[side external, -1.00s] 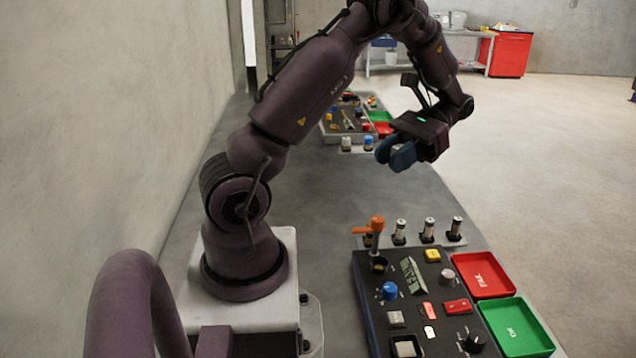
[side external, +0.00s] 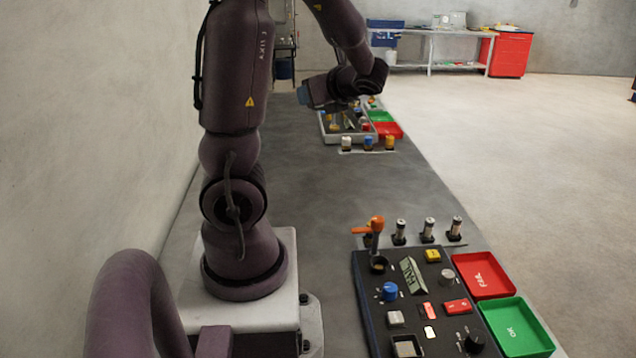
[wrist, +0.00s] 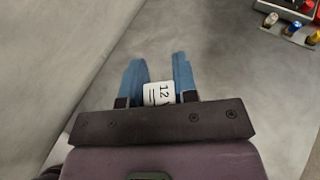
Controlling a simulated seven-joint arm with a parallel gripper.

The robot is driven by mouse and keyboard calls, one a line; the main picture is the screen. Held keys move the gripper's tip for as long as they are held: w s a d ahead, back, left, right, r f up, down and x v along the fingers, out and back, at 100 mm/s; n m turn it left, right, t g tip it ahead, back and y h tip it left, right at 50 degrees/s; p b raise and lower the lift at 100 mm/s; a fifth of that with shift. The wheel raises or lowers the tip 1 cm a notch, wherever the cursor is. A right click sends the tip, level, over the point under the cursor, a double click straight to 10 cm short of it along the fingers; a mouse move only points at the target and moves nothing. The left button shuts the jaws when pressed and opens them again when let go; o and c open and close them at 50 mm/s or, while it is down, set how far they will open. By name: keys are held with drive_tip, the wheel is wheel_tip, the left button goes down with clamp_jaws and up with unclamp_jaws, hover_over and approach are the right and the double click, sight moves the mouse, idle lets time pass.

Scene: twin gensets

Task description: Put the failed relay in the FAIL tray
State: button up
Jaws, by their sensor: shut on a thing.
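My gripper (side external: 305,95) is raised over the far half of the bench, to the left of the far station. In the wrist view its blue fingers (wrist: 158,82) are shut on a small white block (wrist: 158,93) marked "12", which looks like a relay. The frames do not show whether it is the failed one. The near red FAIL tray (side external: 483,275) is empty, at the right of the near panel. A second red tray (side external: 390,130) stands at the far station; its label is too small to read.
The near green OK tray (side external: 517,326) is empty. Bench between stations is clear.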

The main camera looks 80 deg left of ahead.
drive_tip(key=s+a+r+m+t+y, duration=0.1)
drive_tip(key=s+a+r+m+t, duration=0.1)
drive_tip(key=a+r, duration=0.2)
hover_over(317, 194)
drive_tip(key=f, duration=3.1)
drive_tip(key=shift+d+f, duration=0.2)
drive_tip(key=shift+f, duration=0.2)
drive_tip(key=shift+a+f, duration=0.15)
drive_tip(key=shift+f, duration=0.75)
drive_tip(key=shift+a+f, duration=0.1)
drive_tip(key=shift+f, duration=0.8)
drive_tip(key=shift+f, duration=0.1)
drive_tip(key=o, duration=0.9)
